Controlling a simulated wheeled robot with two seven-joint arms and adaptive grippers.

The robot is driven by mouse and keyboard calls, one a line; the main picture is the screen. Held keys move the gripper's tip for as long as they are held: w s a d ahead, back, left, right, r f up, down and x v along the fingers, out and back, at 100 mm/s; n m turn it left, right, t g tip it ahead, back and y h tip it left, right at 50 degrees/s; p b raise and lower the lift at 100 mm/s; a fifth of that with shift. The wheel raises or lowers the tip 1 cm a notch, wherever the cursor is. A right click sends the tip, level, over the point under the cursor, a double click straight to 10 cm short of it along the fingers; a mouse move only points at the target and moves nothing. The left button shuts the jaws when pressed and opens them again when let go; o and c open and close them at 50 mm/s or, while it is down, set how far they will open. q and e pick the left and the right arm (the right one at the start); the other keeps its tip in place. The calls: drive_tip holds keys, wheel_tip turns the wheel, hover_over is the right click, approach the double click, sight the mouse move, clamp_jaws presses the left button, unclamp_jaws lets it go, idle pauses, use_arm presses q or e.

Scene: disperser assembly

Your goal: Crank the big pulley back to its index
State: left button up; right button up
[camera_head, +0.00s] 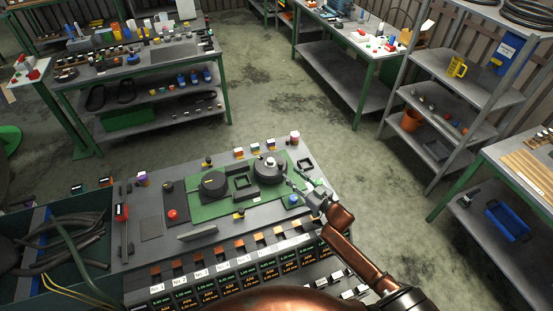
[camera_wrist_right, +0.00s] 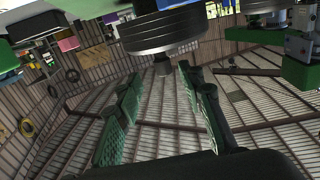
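The big pulley (camera_head: 265,177), a dark disc with a pale hub on top, sits at the right of the green plate (camera_head: 208,211). A second dark round pulley (camera_head: 213,185) is to its left. My right gripper (camera_head: 295,181) is beside the big pulley's right edge, fingers pointing at it. In the right wrist view the fingers (camera_wrist_right: 165,85) are spread with an empty gap between them. A dark grooved disc (camera_wrist_right: 160,32), seemingly the big pulley, is beyond them, with a small post (camera_wrist_right: 162,65) in line with the gap. Contact cannot be told. My left gripper is not in view.
A blue knob (camera_head: 293,201) is close to the right gripper. A square dark frame (camera_head: 242,183) lies between the pulleys. A red button (camera_head: 171,214) is further left. Labelled displays (camera_head: 225,279) line the panel's front. A bin of dark hoses (camera_head: 62,250) stands at the left.

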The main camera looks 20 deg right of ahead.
sight(282, 167)
drive_tip(key=x, duration=0.7)
drive_tip(key=shift+a+r+p, duration=0.15)
drive_tip(key=shift+r+p, duration=0.05)
drive_tip(key=shift+p, duration=0.2)
drive_tip(key=shift+w, duration=0.3)
drive_tip(key=shift+a, duration=0.1)
drive_tip(key=c, duration=0.8)
clamp_jaws()
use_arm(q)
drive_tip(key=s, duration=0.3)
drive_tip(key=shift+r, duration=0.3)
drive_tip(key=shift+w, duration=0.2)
